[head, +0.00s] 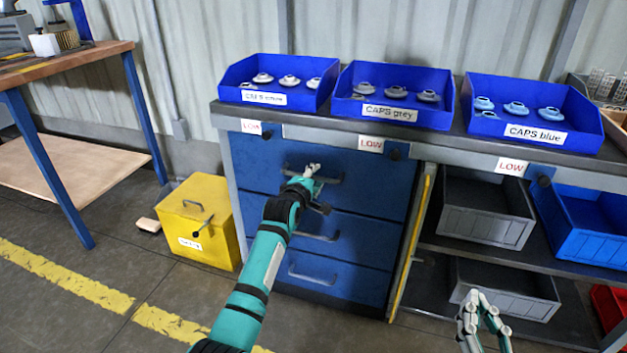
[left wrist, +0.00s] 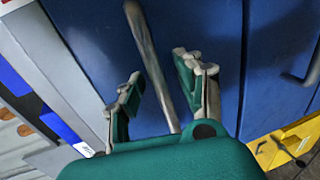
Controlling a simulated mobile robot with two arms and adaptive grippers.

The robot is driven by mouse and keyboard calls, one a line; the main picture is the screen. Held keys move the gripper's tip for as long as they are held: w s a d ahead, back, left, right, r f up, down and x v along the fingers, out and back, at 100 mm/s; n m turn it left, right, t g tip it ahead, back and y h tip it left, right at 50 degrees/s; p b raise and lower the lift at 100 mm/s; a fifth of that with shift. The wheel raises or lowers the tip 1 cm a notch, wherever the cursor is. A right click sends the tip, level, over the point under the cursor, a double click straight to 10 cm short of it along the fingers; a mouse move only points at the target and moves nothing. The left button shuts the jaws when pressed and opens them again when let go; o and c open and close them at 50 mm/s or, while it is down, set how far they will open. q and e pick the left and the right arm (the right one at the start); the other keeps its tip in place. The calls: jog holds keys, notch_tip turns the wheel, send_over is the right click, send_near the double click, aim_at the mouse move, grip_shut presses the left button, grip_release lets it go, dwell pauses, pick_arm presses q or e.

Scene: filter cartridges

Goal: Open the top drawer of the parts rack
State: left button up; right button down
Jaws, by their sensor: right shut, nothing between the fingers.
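The parts rack's drawer unit has a blue top drawer (head: 377,178) that looks closed, its front flush with the frame. Its grey bar handle (head: 334,182) is partly hidden behind my left gripper (head: 312,170). In the left wrist view my left gripper (left wrist: 160,88) is open, and the handle (left wrist: 150,65) runs between its two fingers with gaps on both sides. My right gripper (head: 483,312) is shut and empty, low at the front right, well away from the drawers.
Two lower drawers (head: 345,262) sit below. Blue caps bins (head: 392,114) stand on the rack top. A yellow box (head: 222,250) is on the floor to the left, near my left arm. Open shelves with grey bins (head: 485,222) are at the right.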

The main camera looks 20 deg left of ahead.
pick_arm(q)
grip_shut()
dwell(0.3)
dwell(0.3)
